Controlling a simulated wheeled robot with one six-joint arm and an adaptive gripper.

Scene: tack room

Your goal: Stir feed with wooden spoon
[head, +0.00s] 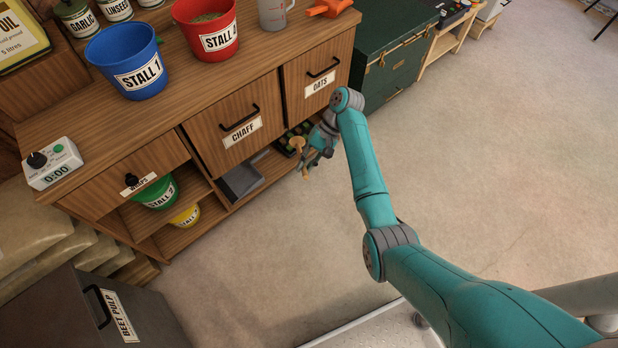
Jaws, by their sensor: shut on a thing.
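My gripper (318,158) is low in front of the counter, beside the chaff and oats drawers. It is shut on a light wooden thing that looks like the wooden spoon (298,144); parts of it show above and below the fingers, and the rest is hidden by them. The red STALL 4 bucket (219,42) stands on the counter, with brownish-green feed (207,17) inside. The blue STALL 1 bucket (127,65) stands to its left; its visible inside is plain blue. The spoon is well below and apart from both buckets.
A timer (52,163) reading 0:00 sits at the counter's left end. Green (160,192) and yellow (185,216) buckets are on shelves below. The floor at right is clear.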

